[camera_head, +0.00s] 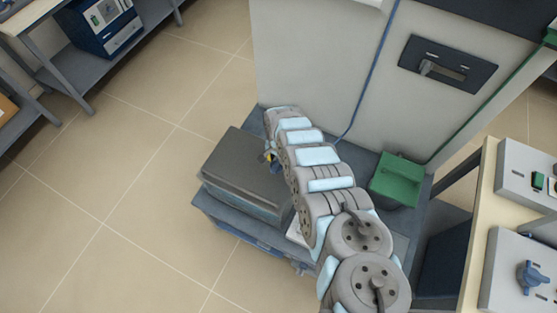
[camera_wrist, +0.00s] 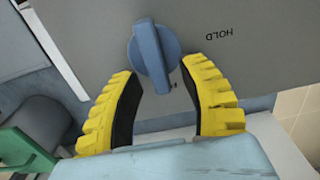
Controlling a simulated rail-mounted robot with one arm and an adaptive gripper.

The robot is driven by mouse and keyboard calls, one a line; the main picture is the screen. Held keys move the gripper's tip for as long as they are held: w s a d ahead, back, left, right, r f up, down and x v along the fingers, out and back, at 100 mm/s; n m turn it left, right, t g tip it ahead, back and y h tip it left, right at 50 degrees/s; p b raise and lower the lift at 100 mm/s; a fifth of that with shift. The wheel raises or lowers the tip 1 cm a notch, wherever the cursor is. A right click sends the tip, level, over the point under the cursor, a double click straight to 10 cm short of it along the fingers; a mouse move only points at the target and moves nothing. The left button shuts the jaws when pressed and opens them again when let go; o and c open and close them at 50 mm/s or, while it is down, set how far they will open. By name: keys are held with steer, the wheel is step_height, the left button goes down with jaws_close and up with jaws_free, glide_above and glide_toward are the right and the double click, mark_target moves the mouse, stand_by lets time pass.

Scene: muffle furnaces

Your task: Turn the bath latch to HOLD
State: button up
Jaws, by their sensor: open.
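The bath latch (camera_wrist: 153,55) is a blue-grey rotary knob on a grey panel in the wrist view. Its long grip runs nearly up and down in the picture. The word HOLD (camera_wrist: 220,33) is printed upside down to its right; a small mark by the knob's lower end is mostly hidden. My gripper (camera_wrist: 160,68) is open, with one yellow finger on each side of the knob's lower part. I cannot tell whether either finger touches it. In the head view, my arm hides the latch, and only a bit of yellow shows beside the dark grey box (camera_head: 245,175).
A green bin (camera_head: 398,180) stands right of my arm, and a green object shows in the wrist view (camera_wrist: 18,145). A pale cabinet wall (camera_head: 320,70) rises behind. A bench at right carries a control box with a blue knob (camera_head: 531,276). Floor at left is clear.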

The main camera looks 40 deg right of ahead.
steer(key=shift+f, duration=0.1)
jaws_close()
steer(key=shift+n, duration=0.3)
steer(key=n, duration=0.3)
steer(key=shift+w+a+n+p, duration=0.2)
steer(key=shift+w+n+p, duration=0.1)
steer(key=shift+n, duration=0.1)
steer(key=n, duration=0.4)
steer(key=shift+w+a, duration=0.25)
steer(key=shift+a, duration=0.05)
steer(key=n, duration=0.2)
steer(key=n+p, duration=0.1)
steer(key=n, duration=0.2)
steer(key=shift+a, duration=0.35)
steer(key=shift+a+n, duration=0.2)
steer(key=shift+n, duration=0.9)
steer(key=shift+a+n, duration=0.15)
steer(key=shift+n, duration=0.95)
